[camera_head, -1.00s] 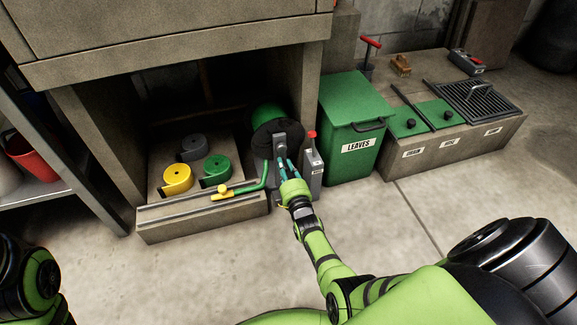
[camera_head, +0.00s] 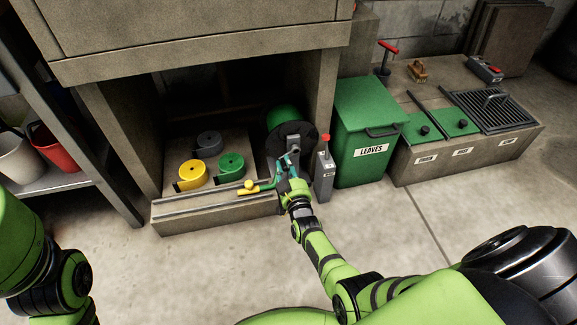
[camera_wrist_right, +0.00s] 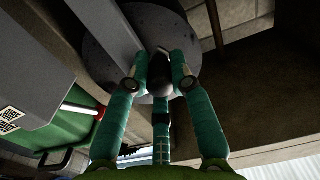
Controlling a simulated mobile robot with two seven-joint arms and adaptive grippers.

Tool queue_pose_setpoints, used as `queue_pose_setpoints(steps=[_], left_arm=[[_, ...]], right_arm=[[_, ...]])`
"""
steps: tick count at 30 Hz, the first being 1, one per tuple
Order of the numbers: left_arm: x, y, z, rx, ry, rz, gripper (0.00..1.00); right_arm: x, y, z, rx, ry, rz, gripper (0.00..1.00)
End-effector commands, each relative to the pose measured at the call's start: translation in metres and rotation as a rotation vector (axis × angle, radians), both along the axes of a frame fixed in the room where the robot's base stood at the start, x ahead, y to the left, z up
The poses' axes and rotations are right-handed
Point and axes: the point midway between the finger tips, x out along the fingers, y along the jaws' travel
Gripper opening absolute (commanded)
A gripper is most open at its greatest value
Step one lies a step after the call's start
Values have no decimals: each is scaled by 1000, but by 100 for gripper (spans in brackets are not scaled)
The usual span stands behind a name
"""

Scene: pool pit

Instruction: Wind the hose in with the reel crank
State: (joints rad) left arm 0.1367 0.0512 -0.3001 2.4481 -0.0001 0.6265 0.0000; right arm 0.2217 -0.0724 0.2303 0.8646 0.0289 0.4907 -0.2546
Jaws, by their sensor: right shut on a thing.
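The hose reel (camera_head: 307,152) is a dark disc with green hose (camera_head: 284,117) wound behind it, inside the right side of the alcove. A grey bar (camera_head: 293,136) crosses its front. A short length of green hose with a yellow nozzle (camera_head: 248,187) lies at the ledge, left of my gripper. My right gripper (camera_head: 286,163) is at the reel's front. In the wrist view its teal fingers are closed around a dark crank knob (camera_wrist_right: 158,82), partly hidden between them. My left arm shows at the lower left, but its gripper is out of frame.
A grey box (camera_head: 324,178) with a red top stands close right of my gripper, beside the green LEAVES bin (camera_head: 365,140). A shelf (camera_head: 70,185) is at left. The front floor is clear.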

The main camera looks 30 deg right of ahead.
Motion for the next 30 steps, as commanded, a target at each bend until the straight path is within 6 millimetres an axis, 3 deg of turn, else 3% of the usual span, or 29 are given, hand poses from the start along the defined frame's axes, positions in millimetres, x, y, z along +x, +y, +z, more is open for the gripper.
queue_pose_setpoints(steps=[13,30], left_arm=[[5,0,-7,8,43,0,47],[6,0,-11,4,55,-2,47]], right_arm=[[1,5,13,279,-69,0,0],[1,5,15,347,-84,-1,0]])
